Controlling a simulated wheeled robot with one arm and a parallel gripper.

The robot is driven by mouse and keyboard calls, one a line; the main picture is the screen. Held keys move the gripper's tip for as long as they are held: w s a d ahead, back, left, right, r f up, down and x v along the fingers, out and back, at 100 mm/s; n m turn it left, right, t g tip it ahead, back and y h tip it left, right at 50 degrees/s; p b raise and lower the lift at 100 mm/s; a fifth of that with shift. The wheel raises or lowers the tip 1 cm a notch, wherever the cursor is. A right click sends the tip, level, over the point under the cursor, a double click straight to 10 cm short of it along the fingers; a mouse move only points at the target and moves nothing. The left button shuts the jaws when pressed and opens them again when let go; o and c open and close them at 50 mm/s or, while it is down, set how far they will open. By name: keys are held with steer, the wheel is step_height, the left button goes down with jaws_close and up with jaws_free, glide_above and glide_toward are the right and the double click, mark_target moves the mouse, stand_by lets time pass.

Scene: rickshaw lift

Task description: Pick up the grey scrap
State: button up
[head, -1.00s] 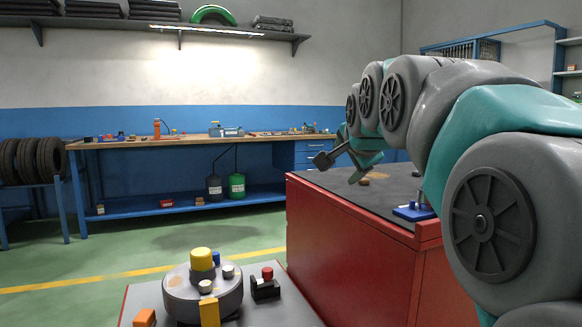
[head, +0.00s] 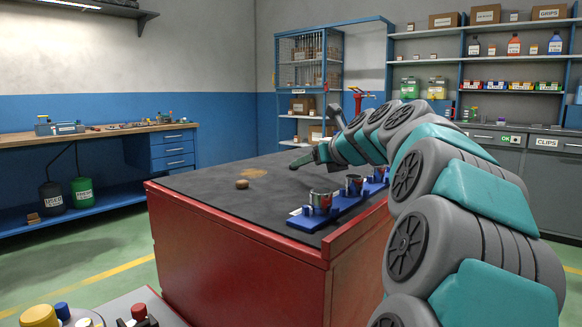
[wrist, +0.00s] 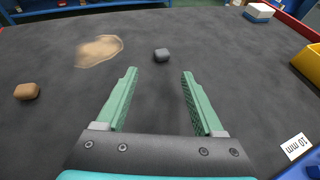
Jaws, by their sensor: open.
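The grey scrap (wrist: 162,55) is a small dark block on the black bench top (wrist: 60,120) in the wrist view. It lies just beyond my gripper's fingertips (wrist: 159,73), roughly in line with the gap between them. My gripper is open and empty, its two green fingers apart and pointing towards the scrap. In the head view my gripper (head: 303,160) reaches low over the far part of the bench top. I cannot make out the grey scrap in the head view.
A brown scrap (wrist: 27,91) lies to the left, near a tan stain (wrist: 99,50). A blue tray with metal cups (head: 322,218) stands along the bench's right side. A yellow bin (wrist: 308,64) and a white-and-blue block (wrist: 259,12) are at the right. The bench middle is clear.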

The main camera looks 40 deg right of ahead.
mark_target(299, 171)
steer(key=x, duration=0.6)
steer(key=shift+w+d+r, duration=0.2)
steer(key=shift+w+r, duration=0.1)
steer(key=shift+r, duration=0.05)
jaws_close()
stand_by(0.5)
